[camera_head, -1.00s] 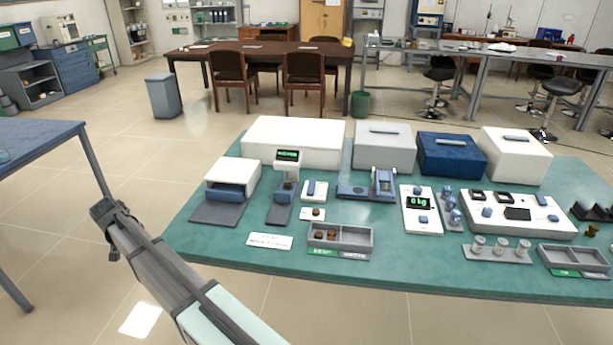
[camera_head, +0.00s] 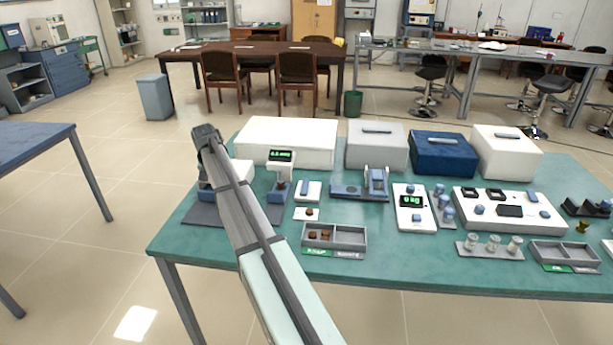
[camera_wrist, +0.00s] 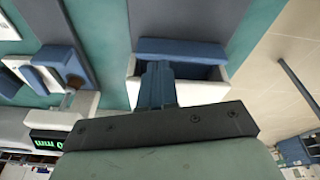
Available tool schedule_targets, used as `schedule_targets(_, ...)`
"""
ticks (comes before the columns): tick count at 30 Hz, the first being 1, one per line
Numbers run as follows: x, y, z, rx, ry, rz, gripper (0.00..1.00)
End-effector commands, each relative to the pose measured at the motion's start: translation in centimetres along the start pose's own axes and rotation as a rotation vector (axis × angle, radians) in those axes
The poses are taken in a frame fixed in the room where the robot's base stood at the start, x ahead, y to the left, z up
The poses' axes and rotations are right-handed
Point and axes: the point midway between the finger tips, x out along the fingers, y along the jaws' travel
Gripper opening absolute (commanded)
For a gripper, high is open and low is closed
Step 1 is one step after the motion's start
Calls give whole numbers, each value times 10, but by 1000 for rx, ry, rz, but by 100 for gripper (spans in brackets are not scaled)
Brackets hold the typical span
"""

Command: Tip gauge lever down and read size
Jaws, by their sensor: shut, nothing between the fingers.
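The gauge (camera_head: 283,172) stands on the green bench with a lit green display (camera_head: 282,155), whose digits are too small to read. A small brown piece (camera_head: 281,187) sits at its measuring spot. In the wrist view the gauge lies left, with blue and white parts (camera_wrist: 63,68) and its green display (camera_wrist: 47,142) upside down, partly cut off. I cannot tell which part is the lever. My gripper (camera_head: 205,135) is left of the gauge, above the bench. In the wrist view its blue-grey fingers (camera_wrist: 157,80) are shut and empty, over a white and blue box (camera_wrist: 195,92).
A two-part grey tray (camera_head: 357,237) holds brown pieces in its left part. A blue fixture (camera_head: 374,182), a white scale (camera_head: 414,213) and a rack of small vials (camera_head: 490,253) stand to the right. Large boxes, including a white one (camera_head: 287,143), line the back.

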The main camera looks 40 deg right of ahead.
Motion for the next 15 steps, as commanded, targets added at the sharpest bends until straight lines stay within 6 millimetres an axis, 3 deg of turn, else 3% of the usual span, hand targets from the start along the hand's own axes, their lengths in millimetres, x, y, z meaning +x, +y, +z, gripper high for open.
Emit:
schedule_targets(1, -3, 21, -10, 22, -4, 2, 0)
schedule_targets(6, -12, 82, -32, 77, -22, 5, 0)
schedule_targets(15, -32, 190, -58, 170, -47, 6, 0)
